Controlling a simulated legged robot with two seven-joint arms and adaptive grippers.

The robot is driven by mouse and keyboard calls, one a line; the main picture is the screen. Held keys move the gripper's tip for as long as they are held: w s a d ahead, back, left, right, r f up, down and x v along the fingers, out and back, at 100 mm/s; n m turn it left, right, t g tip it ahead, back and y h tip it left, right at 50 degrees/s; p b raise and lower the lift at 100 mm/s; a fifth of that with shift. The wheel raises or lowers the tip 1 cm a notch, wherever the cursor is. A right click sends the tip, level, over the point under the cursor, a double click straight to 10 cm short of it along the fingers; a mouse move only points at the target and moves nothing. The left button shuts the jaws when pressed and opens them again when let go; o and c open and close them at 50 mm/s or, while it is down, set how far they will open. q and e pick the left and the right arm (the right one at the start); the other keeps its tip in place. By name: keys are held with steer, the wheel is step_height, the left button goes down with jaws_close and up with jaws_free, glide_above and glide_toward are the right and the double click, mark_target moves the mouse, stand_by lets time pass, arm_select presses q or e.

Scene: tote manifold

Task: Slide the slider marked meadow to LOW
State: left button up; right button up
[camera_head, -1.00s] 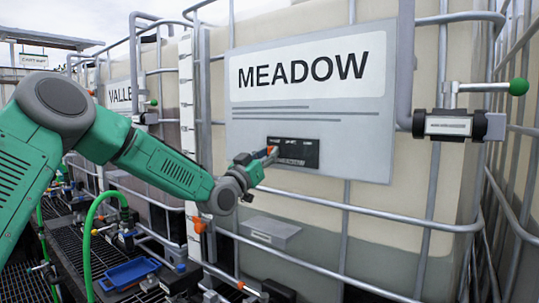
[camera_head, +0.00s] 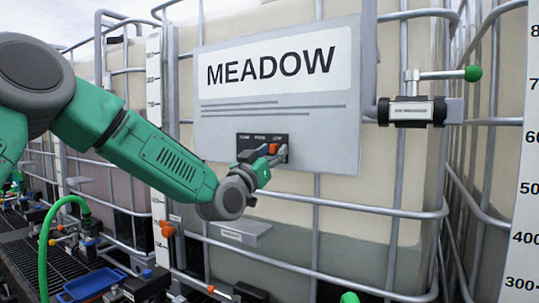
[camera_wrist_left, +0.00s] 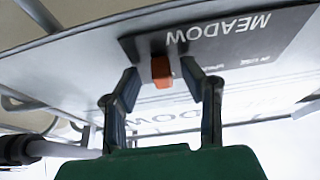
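The MEADOW sign (camera_head: 225,125) is a grey plate on a caged tank. It carries a black slider panel (camera_head: 244,139) with three small labels along its top. The orange slider knob (camera_head: 273,148) sits toward the panel's right end, below the right label, too small to read surely. The knob also shows in the left wrist view (camera_wrist_left: 161,72), where the picture is upside down. My left gripper (camera_head: 268,155) is at the panel. In the wrist view its fingers (camera_wrist_left: 168,80) stand apart, one either side of the knob, with visible gaps.
A pipe valve with a green-knobbed handle (camera_head: 473,73) is right of the sign. Metal cage bars (camera_head: 330,203) cross the tank below. A green hose (camera_head: 45,235) and a blue tray (camera_head: 92,283) are at lower left. A white scale strip (camera_head: 527,190) stands at far right.

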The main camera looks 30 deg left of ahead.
arm_select(q)
steer(key=shift+d, duration=0.25)
steer(key=shift+s, duration=0.2)
steer(key=d+v, duration=0.1)
steer(key=v, duration=1)
steer(key=shift+s+a+f, duration=0.2)
steer(key=shift+s+a, duration=0.05)
steer(key=shift+a, duration=0.15)
steer(key=shift+a, duration=0.2)
